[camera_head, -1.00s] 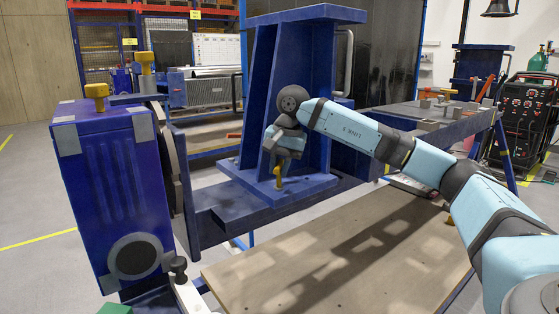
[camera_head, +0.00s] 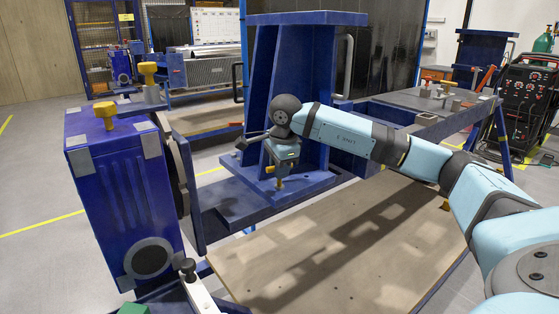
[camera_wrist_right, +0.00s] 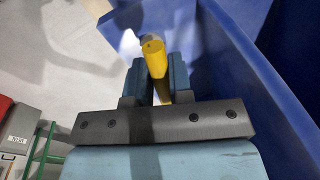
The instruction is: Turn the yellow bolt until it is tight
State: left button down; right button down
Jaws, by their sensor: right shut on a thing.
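The yellow bolt (camera_head: 279,184) stands upright on the flat blue base plate of the jig (camera_head: 318,183), in front of its tall ribs. My right gripper (camera_head: 280,176) comes down over the bolt from above and is shut on its upper part. Only the lower end of the bolt shows below the jaws in the head view. In the right wrist view the yellow bolt (camera_wrist_right: 155,58) lies between the two fingers of my right gripper (camera_wrist_right: 152,75). Its threads are hidden, so how tight it is cannot be seen. My left gripper is not in view.
A blue housing (camera_head: 122,190) stands at the left with a yellow knob (camera_head: 105,111) on top. Another yellow knob (camera_head: 148,70) stands behind it. A wooden board (camera_head: 340,250) lies low in front of the jig. A grey-topped bench (camera_head: 425,100) is at the right.

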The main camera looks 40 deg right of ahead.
jog(key=shift+r+m, duration=0.1)
jog(key=shift+m, duration=0.5)
jog(key=m+h+p, duration=0.1)
jog(key=m+p, duration=0.2)
jog(key=m, duration=0.1)
jog(key=m+g+p, duration=0.1)
jog(key=m, duration=0.2)
jog(key=shift+p, duration=0.35)
jog(key=m+p, duration=0.2)
jog(key=m, duration=0.2)
jog(key=shift+g+h, duration=0.3)
jog(key=shift+m+g+p, duration=0.3)
jog(key=shift+m+p, duration=0.2)
jog(key=shift+m, duration=0.7)
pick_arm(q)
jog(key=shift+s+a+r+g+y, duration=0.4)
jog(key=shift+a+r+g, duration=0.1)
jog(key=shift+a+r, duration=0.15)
pick_arm(e)
jog(key=shift+f, duration=0.2)
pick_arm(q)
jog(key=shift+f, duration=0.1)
pick_arm(e)
jog(key=shift+m, duration=0.3)
